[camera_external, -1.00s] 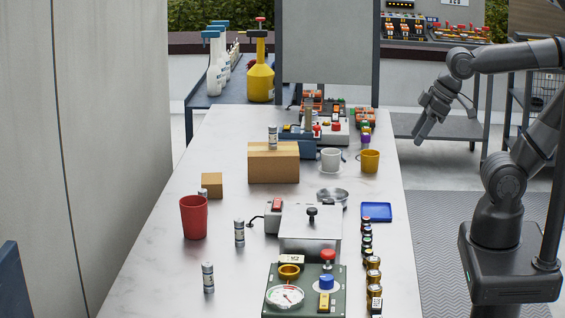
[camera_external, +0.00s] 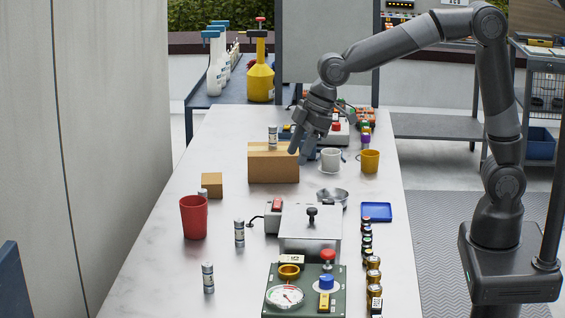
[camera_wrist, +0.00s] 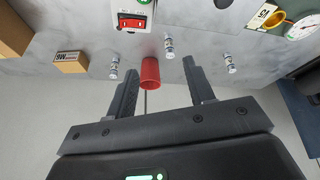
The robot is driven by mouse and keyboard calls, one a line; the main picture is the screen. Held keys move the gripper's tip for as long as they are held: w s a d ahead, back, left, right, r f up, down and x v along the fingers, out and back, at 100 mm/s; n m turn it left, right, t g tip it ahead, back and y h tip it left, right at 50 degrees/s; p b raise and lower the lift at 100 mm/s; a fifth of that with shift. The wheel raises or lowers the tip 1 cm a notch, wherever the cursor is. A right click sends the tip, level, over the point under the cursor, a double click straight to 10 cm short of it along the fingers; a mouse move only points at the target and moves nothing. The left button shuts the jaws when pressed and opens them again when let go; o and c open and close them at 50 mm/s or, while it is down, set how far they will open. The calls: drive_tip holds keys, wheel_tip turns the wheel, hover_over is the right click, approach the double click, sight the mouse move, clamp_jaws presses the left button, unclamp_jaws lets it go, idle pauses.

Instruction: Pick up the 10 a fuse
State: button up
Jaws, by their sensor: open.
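Several similar pale cylindrical fuses with dark ends are in view; I cannot read which is the 10 A one. One fuse (camera_external: 272,137) stands on the large cardboard box. Another fuse (camera_external: 203,192) is partly hidden behind the red cup, and two more, a middle fuse (camera_external: 239,233) and a near fuse (camera_external: 208,277), stand on the table. The wrist view shows three fuses: left (camera_wrist: 114,68), middle (camera_wrist: 168,46) and right (camera_wrist: 230,64). My gripper (camera_external: 298,156) is open and empty, above the table at the large box's right end. Its fingers (camera_wrist: 157,72) spread in the wrist view.
The red cup (camera_external: 194,218) stands left, near a small cardboard box (camera_external: 211,184). The large cardboard box (camera_external: 274,167) is close to my gripper. The left front table is mostly clear.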

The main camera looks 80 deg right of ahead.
drive_tip(key=n+y, duration=0.1)
approach(241, 219)
drive_tip(key=w+f, duration=0.1)
drive_tip(key=shift+g, duration=0.3)
drive_tip(key=x, duration=1.1)
drive_tip(key=shift+a+f, duration=0.2)
drive_tip(key=shift+f, duration=0.05)
clamp_jaws()
